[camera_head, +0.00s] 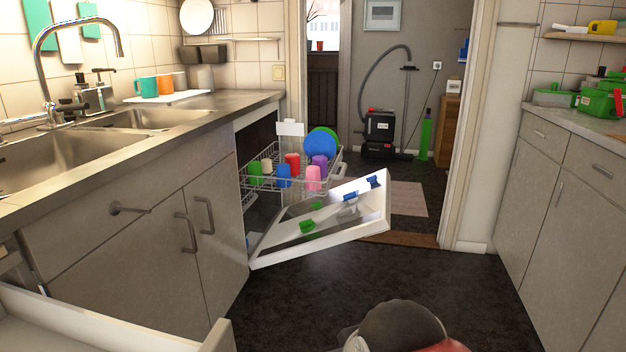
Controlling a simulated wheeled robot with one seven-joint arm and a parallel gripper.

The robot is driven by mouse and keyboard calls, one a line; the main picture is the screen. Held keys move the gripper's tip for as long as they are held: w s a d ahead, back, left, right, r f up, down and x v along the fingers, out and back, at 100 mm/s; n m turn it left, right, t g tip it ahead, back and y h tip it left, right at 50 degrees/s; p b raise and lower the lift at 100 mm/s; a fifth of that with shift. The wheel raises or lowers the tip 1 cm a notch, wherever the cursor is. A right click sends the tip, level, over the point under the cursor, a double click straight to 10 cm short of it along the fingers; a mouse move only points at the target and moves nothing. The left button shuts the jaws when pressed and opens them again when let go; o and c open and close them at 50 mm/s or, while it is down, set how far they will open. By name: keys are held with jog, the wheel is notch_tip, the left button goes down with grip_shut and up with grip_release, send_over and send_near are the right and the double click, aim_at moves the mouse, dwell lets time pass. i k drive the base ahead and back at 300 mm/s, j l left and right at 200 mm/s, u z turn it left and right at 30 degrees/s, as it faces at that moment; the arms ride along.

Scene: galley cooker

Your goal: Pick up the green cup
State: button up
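A green cup (255,173) stands at the left front of the pulled-out dishwasher rack (334,172). A pale cup (267,165) and a blue cup (284,176) are close to its right. Red, pink and purple cups and upright blue and green plates share the rack. My gripper's fingers are not in view; only a rounded dark part of what looks like my arm shows at the bottom edge.
The dishwasher door (375,213) hangs partly open below the rack, with small green and blue items on it. An open drawer (120,325) juts out at bottom left. Cabinets (545,215) line the right side. The dark floor (330,290) between is clear.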

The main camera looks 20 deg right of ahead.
aim_at(254, 167)
jog(key=i+l+u, duration=0.2)
jog(key=i, duration=0.35)
jog(key=i+l+u, duration=0.15)
jog(key=i, duration=0.35)
jog(key=i+l+u, duration=0.2)
jog(key=i+l, duration=0.15)
jog(key=i, duration=0.2)
jog(key=i+l+u, duration=0.15)
jog(key=i+l, duration=0.3)
jog(key=i, duration=0.3)
